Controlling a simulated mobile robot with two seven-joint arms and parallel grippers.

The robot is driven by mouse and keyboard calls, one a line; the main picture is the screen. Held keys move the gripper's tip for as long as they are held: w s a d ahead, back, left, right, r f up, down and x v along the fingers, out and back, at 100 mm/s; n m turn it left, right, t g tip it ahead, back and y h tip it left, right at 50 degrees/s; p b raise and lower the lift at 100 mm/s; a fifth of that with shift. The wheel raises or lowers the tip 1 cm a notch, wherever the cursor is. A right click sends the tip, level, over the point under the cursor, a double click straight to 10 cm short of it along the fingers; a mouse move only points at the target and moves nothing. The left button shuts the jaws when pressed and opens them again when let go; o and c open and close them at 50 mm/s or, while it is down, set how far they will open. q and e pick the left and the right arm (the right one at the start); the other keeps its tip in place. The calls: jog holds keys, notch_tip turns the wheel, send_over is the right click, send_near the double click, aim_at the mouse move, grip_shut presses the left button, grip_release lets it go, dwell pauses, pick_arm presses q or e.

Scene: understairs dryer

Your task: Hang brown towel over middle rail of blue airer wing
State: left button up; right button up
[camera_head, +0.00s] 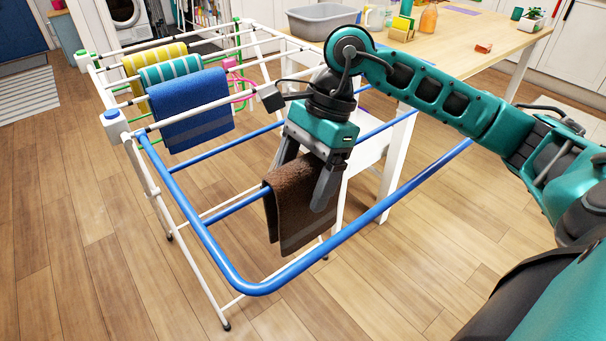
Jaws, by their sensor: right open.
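The brown towel (290,215) hangs folded over the middle rail (236,205) of the blue airer wing (222,268), with its front part hanging down below the rail. My right gripper (300,182) is right above the towel, pointing down. Its fingers are spread apart, one on the far left side of the towel and one in front of its right part. I cannot tell whether the fingers touch the cloth. The gripper hides part of the towel's top and part of the rail. My left gripper is not in view.
A blue towel (190,108), a teal striped towel (170,72) and a yellow towel (152,58) hang on the airer's white part. A wooden table (470,45) with a grey tub (322,20) stands behind. Open wooden floor lies left and front.

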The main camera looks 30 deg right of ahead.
jog(key=p+v, duration=0.2)
jog(key=v, duration=1.1)
